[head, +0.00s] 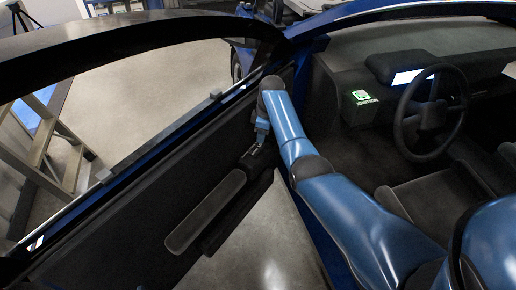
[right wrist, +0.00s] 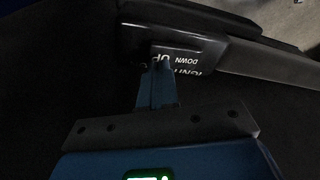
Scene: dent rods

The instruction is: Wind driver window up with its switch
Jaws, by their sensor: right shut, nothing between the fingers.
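The driver door (head: 140,150) stands open at the left, with its window opening above the dark inner panel. I cannot tell from the opening how high the glass is. The window switch panel (head: 250,158) is at the front end of the door armrest. In the right wrist view the switch panel (right wrist: 190,52) carries the words UP and DOWN, plus a partly hidden word. My right gripper (head: 260,139) is shut and empty. Its fingertips (right wrist: 160,68) are at the panel beside the UP label and partly cover it; I cannot tell whether they touch. My left gripper is not in view.
The armrest (head: 207,210) runs back along the door. A lit green ignition sign (head: 361,96) is on the dashboard, left of the steering wheel (head: 432,112). A ladder (head: 50,150) stands outside the door. Bare floor shows between door and seat.

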